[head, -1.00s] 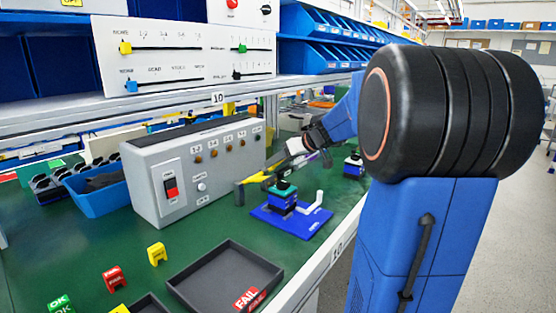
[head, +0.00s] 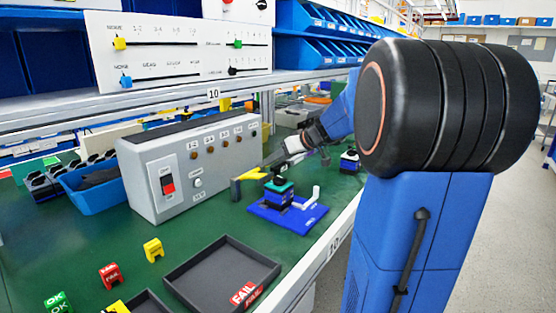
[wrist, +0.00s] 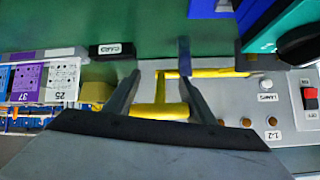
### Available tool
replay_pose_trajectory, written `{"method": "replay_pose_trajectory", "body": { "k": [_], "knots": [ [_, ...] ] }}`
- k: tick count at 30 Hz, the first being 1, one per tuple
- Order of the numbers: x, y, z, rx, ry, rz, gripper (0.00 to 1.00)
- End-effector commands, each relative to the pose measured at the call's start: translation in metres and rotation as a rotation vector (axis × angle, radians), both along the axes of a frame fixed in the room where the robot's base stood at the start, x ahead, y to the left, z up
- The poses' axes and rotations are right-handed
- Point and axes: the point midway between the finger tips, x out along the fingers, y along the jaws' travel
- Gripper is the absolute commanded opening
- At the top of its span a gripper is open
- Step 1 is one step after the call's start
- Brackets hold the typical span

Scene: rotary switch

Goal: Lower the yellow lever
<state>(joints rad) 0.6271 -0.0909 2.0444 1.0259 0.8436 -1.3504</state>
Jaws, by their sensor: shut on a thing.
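The yellow lever (head: 252,175) shows in the head view beside the right end of the grey control box. My gripper (head: 274,161) is shut on the lever, reaching in from the right. The exact finger contact is too small to see in the head view and partly hidden by the fingers in the wrist view.
The grey control box (head: 160,185) has a red rocker switch (head: 168,183). A blue plate with a green-topped block (head: 278,190) stands just below my gripper. A dark tray (head: 195,292) and small coloured tags lie in front. A shelf (head: 190,98) overhangs behind.

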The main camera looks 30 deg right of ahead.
Motion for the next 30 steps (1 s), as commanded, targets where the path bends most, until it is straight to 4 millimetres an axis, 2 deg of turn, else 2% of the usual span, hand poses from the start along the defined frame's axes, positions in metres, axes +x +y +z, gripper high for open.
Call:
{"method": "replay_pose_trajectory", "body": {
  "k": [15,16,17,30],
  "knots": [
    [0.0008,0.0027,0.0027,0.002,-0.004,0.004,0.09],
    [0.0008,0.0027,0.0027,0.001,-0.005,0.004,0.57],
    [0.0008,0.0026,0.0027,0.001,-0.005,0.004,0.61],
    [-0.0005,0.0001,0.0031,0.000,-0.004,0.000,0.61]
  ]
}}
